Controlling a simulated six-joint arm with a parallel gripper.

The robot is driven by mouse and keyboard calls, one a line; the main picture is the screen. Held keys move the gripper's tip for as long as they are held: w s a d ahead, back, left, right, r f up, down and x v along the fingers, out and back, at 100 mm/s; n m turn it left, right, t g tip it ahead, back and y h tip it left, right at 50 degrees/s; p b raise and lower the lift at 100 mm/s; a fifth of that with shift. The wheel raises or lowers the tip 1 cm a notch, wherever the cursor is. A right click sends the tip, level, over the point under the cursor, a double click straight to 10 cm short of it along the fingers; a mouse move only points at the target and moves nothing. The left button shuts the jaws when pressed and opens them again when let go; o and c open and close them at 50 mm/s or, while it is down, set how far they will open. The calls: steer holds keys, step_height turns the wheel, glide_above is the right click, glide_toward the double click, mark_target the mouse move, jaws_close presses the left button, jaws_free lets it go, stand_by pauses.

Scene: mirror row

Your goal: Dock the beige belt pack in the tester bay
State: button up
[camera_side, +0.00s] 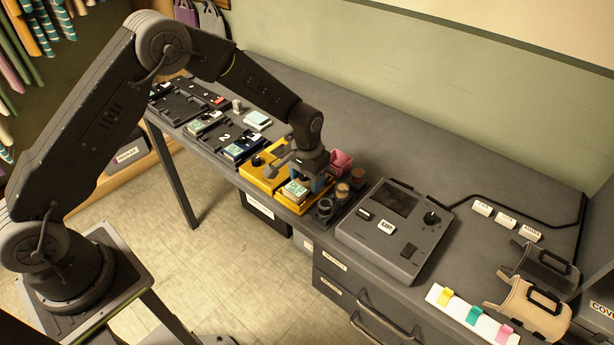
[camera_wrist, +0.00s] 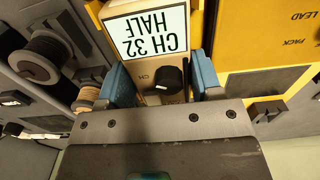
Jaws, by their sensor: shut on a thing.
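The beige belt pack (camera_wrist: 156,62) fills the middle of the wrist view, its label reading "CH 32 HALF" upside down, with a black knob below the label. My gripper (camera_wrist: 160,85) is shut on it, one blue finger on each side. In the side view my gripper (camera_side: 314,182) is at the front yellow tray, and the pack (camera_side: 295,189) shows at the tray. I cannot tell whether the pack is seated or lifted. A grey console (camera_side: 396,232) with a dark recessed panel and an "UP" plate stands to the right; it looks like the tester.
Other trays with packs (camera_side: 207,122) run to the left. White labelled blocks (camera_side: 505,221), coloured tabs (camera_side: 470,314) and pouches (camera_side: 530,306) lie right.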

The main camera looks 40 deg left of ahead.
steer(key=o, duration=1.1)
step_height(320, 180, up, 14)
steer(key=shift+f, duration=0.15)
steer(key=shift+d, duration=0.1)
